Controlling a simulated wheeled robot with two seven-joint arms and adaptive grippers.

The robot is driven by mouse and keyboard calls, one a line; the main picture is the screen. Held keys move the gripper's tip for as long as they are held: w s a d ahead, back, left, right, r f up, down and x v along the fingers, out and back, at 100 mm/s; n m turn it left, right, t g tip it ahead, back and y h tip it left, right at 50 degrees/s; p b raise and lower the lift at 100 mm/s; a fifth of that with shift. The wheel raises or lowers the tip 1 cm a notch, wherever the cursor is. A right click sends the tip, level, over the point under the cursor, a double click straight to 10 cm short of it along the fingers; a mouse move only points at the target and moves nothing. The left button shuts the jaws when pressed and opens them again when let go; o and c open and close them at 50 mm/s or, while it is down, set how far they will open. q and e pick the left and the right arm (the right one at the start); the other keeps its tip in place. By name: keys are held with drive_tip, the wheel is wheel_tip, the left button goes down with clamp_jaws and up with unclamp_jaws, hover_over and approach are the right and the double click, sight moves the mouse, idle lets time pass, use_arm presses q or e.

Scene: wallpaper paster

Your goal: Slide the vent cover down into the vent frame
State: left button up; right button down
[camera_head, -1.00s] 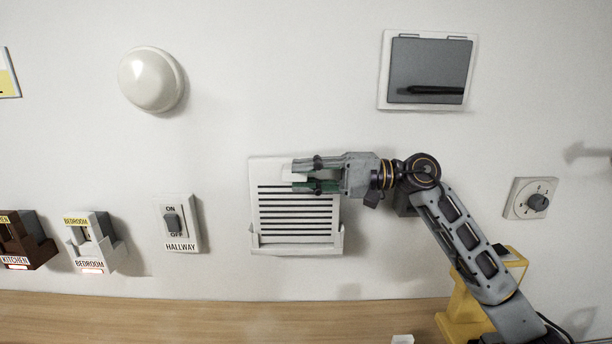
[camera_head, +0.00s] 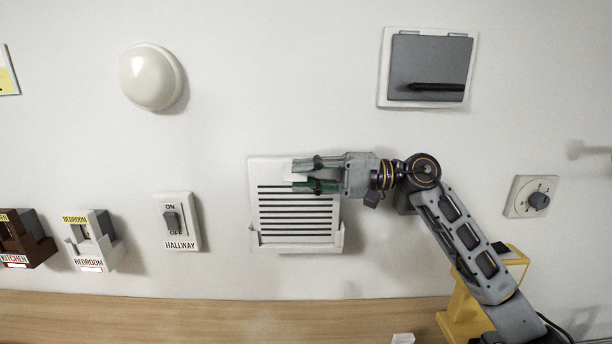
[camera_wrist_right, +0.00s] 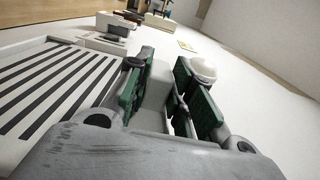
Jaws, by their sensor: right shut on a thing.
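The white vent cover (camera_head: 298,240) with dark slots stands upright against the wall. Its lower edge is within the white vent frame (camera_head: 255,243), whose bottom lip and side corners show. My right gripper (camera_head: 302,175) comes from the right and is shut on a white tab near the top of the cover. In the right wrist view the green finger pads (camera_wrist_right: 165,95) are on both sides of the white tab, with the slotted cover (camera_wrist_right: 50,85) at the left. How deep the cover sits in the frame is hard to tell. My left gripper is not in view.
A hallway switch (camera_head: 178,222) is left of the frame, with a white dome (camera_head: 151,78) above it. A grey panel (camera_head: 428,68) is at upper right and a dial (camera_head: 531,197) at right. A wooden surface (camera_head: 220,315) runs below; the wall around the frame is clear.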

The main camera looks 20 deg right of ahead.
drive_tip(key=shift+f, duration=0.1)
drive_tip(key=c, duration=1.2)
unclamp_jaws()
drive_tip(key=shift+o, duration=0.2)
drive_tip(key=v, duration=1.2)
